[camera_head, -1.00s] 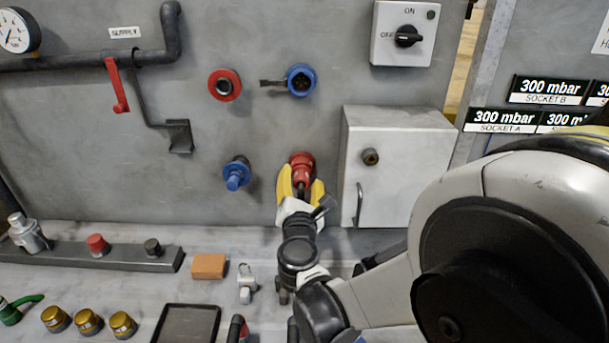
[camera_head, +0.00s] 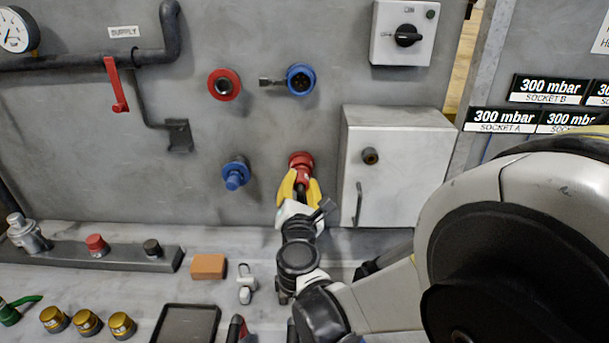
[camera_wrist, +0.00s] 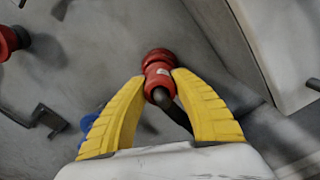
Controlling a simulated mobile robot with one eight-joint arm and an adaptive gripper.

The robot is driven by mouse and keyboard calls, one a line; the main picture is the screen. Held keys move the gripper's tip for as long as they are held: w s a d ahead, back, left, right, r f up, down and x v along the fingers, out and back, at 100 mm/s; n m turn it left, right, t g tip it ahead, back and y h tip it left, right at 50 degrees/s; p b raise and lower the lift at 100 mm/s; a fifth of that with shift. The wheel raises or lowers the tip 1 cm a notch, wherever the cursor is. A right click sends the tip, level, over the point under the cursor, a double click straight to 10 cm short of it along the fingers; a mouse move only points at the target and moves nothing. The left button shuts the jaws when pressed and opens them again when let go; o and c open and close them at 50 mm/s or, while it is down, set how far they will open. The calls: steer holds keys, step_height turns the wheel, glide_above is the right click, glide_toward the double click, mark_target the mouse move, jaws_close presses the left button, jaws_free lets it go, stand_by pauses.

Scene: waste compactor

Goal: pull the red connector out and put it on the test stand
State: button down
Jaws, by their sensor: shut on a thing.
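The red connector (camera_head: 303,177) is at the lower right red socket (camera_head: 300,159) on the grey panel. My gripper (camera_head: 302,187) has its yellow fingers closed around the connector's rear part. In the wrist view the red connector (camera_wrist: 158,77) lies between the fingertips of my gripper (camera_wrist: 161,78), and a dark cable runs back from it. The connector lines up with the socket; I cannot tell whether it is still seated or slightly withdrawn. I cannot tell which thing is the test stand; a dark rail (camera_head: 140,261) with several fittings lies on the bench at the left.
A blue plug (camera_head: 235,174) sits left of my gripper. A grey cabinet (camera_head: 405,165) with a handle stands close on its right. An orange block (camera_head: 208,266), a small white-and-grey padlock-like item (camera_head: 246,284) and a black tray (camera_head: 187,325) lie on the bench.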

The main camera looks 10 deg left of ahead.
mark_target(300, 191)
steer(key=shift+s, duration=0.1)
stand_by(0.3)
steer(key=shift+b+v, duration=0.3)
steer(key=shift+v, duration=2.5)
